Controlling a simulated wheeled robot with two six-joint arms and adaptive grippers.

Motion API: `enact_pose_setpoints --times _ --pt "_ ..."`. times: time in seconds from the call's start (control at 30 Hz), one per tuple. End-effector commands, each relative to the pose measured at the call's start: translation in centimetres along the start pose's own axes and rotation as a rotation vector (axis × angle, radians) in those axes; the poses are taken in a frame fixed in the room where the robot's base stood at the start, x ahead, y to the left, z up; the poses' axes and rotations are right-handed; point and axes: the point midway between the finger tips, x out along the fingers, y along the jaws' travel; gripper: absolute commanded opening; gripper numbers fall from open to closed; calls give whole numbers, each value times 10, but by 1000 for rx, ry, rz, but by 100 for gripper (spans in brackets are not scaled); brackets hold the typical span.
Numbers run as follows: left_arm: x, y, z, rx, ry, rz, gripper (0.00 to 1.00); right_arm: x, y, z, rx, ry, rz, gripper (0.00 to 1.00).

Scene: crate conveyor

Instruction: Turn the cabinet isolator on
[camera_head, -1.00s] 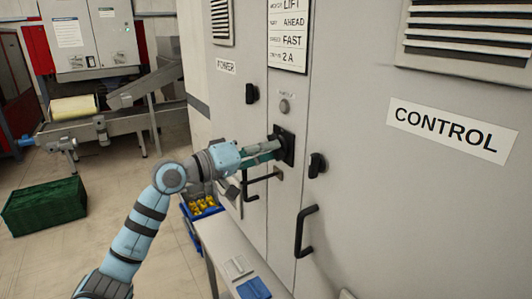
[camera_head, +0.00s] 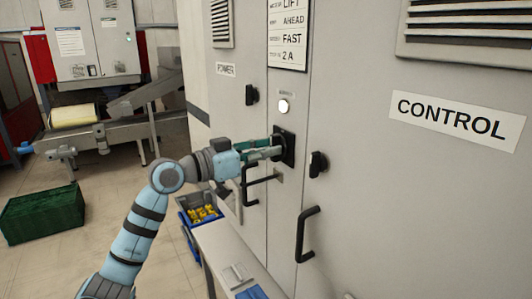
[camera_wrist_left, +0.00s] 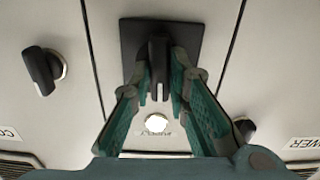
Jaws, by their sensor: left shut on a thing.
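The cabinet isolator is a black square plate (camera_head: 289,149) on the narrow panel between the POWER and CONTROL doors. Its black handle (camera_wrist_left: 158,66) shows in the left wrist view, lined up with the picture's vertical and towards the lamp. My left gripper (camera_head: 270,150) reaches it from the left. In the left wrist view its green-padded fingers (camera_wrist_left: 160,80) lie on both sides of the handle, shut on it. The round lamp (camera_head: 284,106) above the isolator is lit white, and it also shows lit in the left wrist view (camera_wrist_left: 156,123). My right gripper is not in view.
Black door knobs (camera_head: 318,164) and bar handles (camera_head: 305,234) stick out near the isolator. A narrow bench (camera_head: 222,247) runs along the cabinet below. A blue bin (camera_head: 187,222) holds yellow items. A green crate (camera_head: 42,214) stands on the floor at left.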

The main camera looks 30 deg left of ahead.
Motion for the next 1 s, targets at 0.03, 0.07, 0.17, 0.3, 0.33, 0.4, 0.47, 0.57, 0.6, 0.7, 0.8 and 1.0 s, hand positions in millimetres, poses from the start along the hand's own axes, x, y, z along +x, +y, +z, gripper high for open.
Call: enact_pose_setpoints --times 0.03,0.07,0.17,0.3,0.33,0.4,0.47,0.57,0.6,0.7,0.8,1.0 --pt "0 0 3 13 -6 1 0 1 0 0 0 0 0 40" --pt "0 0 3 21 -6 1 0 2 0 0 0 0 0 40" --pt "0 0 3 44 -6 1 0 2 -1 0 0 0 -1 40" --pt "0 0 2 57 -7 1 0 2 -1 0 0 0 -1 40" --pt "0 0 2 59 -7 1 0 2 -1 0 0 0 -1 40" --pt "0 0 2 60 -7 1 0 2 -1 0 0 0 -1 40" --pt "0 0 2 60 -7 1 0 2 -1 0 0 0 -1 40" --pt "0 0 3 59 -7 1 0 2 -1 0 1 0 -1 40" --pt "0 0 3 59 -7 1 0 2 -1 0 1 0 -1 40" --pt "0 0 2 59 -7 1 24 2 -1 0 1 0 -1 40" --pt "0 0 2 59 -5 1 36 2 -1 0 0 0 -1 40" --pt "0 0 1 60 -3 0 36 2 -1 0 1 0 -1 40"
